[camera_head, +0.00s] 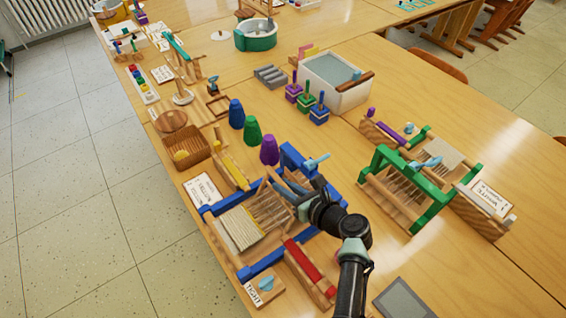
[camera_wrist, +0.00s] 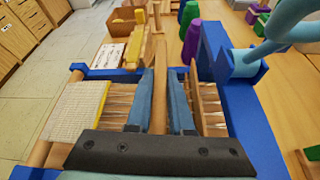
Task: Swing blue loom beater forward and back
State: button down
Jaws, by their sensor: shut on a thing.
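The blue loom (camera_head: 262,262) stands near the front edge of the table, with blue rails, stretched threads and a cream woven strip (camera_head: 238,228) at its left end. Its blue frame also shows in the wrist view (camera_wrist: 250,125), with the woven strip (camera_wrist: 78,108) on the left. The beater (camera_wrist: 160,85) is a wooden bar across the threads. My gripper (camera_wrist: 162,125) is shut on this bar, one blue-grey finger on each side. In the head view my gripper (camera_head: 290,187) reaches over the loom from the right and hides part of the beater.
A light-blue handle (camera_wrist: 285,30) rises from the loom's blue rail. A green loom (camera_head: 432,217) stands to the right. Blue, green and purple cones (camera_head: 269,150) stand behind. A red-topped wooden block (camera_head: 308,268) and a "TIGHT" card (camera_head: 262,292) lie close in front.

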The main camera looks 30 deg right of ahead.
jog(key=c, duration=0.8)
grip_release()
jog(key=p+v, duration=0.1)
jog(key=v, duration=1.2)
jog(key=shift+p, duration=0.3)
notch_tip(320, 180, up, 14)
jog(key=n+h, duration=0.1)
jog(key=n, duration=1)
send_over(283, 200)
jog(key=w+a+r+n+t+h, duration=0.1)
jog(key=w+a+r+n+t, duration=0.15)
jog(key=a+r+n, duration=0.4)
jog(key=w+a+r+n+t, duration=0.1)
jog(key=w+r+n, duration=0.2)
jog(key=r, duration=0.7)
jog(key=s+a+r+n+t, duration=0.15)
jog(key=a+r+n, duration=0.25)
jog(key=r, duration=0.4)
jog(key=s+a+r+n+t, duration=0.1)
jog(key=a+r+n+t, duration=0.25)
jog(key=r, duration=0.55)
jog(key=s+a+r+n+t, duration=0.5)
jog(key=s+a+r+n, duration=0.3)
jog(key=s+r, duration=0.4)
notch_tip(283, 200, up, 3)
jog(key=shift+a+f+n+y, duration=0.2)
jog(key=shift+a+n+y, duration=0.15)
jog(key=shift+a, duration=0.35)
